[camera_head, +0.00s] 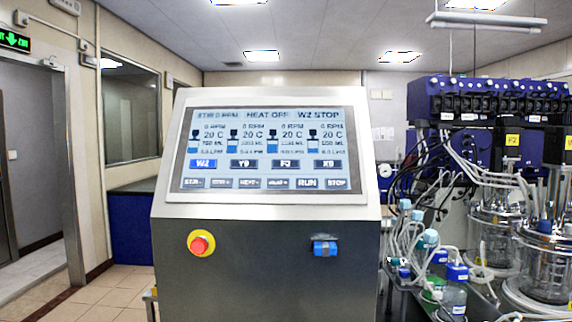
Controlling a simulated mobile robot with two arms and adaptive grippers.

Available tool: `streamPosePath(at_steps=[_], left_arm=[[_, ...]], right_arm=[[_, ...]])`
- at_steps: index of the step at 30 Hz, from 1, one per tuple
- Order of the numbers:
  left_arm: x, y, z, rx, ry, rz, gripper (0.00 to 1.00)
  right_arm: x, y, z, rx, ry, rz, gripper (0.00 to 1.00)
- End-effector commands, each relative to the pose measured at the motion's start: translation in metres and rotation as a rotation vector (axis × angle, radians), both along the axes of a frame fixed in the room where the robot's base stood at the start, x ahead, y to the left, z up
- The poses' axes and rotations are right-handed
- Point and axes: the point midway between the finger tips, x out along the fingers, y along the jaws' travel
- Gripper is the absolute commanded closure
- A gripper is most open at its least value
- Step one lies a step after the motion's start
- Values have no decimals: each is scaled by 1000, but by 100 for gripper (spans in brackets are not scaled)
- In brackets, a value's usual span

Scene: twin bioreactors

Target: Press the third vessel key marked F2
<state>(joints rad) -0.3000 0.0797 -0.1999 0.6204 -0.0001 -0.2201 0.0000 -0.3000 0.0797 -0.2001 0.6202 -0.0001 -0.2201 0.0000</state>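The control console (270,260) stands straight ahead, a grey cabinet with a sloped screen (265,149). The screen shows several vessel columns with a row of keys below them. The third vessel key, marked F2 (286,164), is dark blue, right of the key Y9 (243,164) and left of the last key, which seems to read X9 (328,164). The first key, W2 (203,163), is a brighter blue, and the top line seems to read W2 STOP. Neither of my grippers is in view.
A red and yellow stop button (201,243) and a blue fitting (325,247) sit on the console front. Glass vessels (545,255), tubing and bottles (454,299) crowd the bench at right. Floor (115,290) is clear at left.

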Motion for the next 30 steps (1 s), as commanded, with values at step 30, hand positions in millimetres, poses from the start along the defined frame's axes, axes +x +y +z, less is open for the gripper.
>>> streamPosePath(at_steps=[30], left_arm=[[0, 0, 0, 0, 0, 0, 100]], right_arm=[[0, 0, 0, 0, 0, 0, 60]])
